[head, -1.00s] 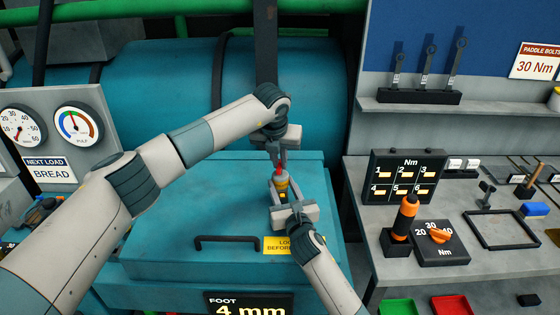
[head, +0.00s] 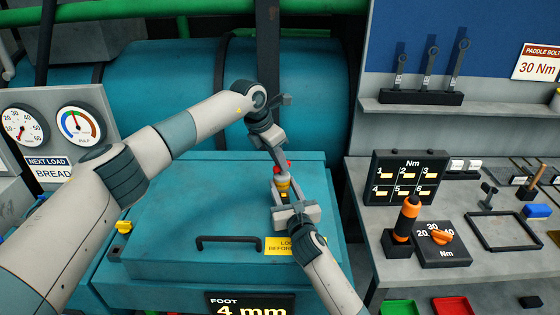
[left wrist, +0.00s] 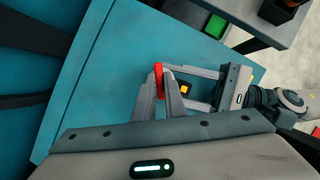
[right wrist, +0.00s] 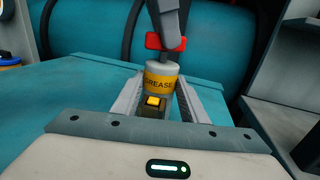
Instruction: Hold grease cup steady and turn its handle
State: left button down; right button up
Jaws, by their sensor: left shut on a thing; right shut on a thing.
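The grease cup (right wrist: 160,82) is a pale cylinder with a yellow label reading GREASE, standing upright on the teal housing lid. It also shows in the head view (head: 283,185). Its red handle (right wrist: 165,42) sits on top and also shows in the left wrist view (left wrist: 158,76). My right gripper (head: 287,198) is shut on the cup's body from the near side, a finger on each side. My left gripper (head: 282,168) comes from above and is shut on the red handle. Part of the handle is hidden by the left fingers.
The teal lid (head: 180,230) has a black bar handle (head: 228,242) and a yellow label (head: 279,246) near its front. A bench (head: 450,260) at the right holds an orange-handled tool (head: 407,220) and a dial box (head: 440,243). A dark vertical post (head: 267,60) stands behind the cup.

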jog(key=shift+f, duration=0.1)
dwell(0.4)
pick_arm(q)
jog(key=c, duration=1.8)
grip_release()
jog(key=v, duration=1.2)
jog(key=shift+a, duration=0.1)
jog(key=shift+w, duration=0.1)
pick_arm(e)
jog(key=o, duration=1.4)
jog(key=shift+s, duration=0.1)
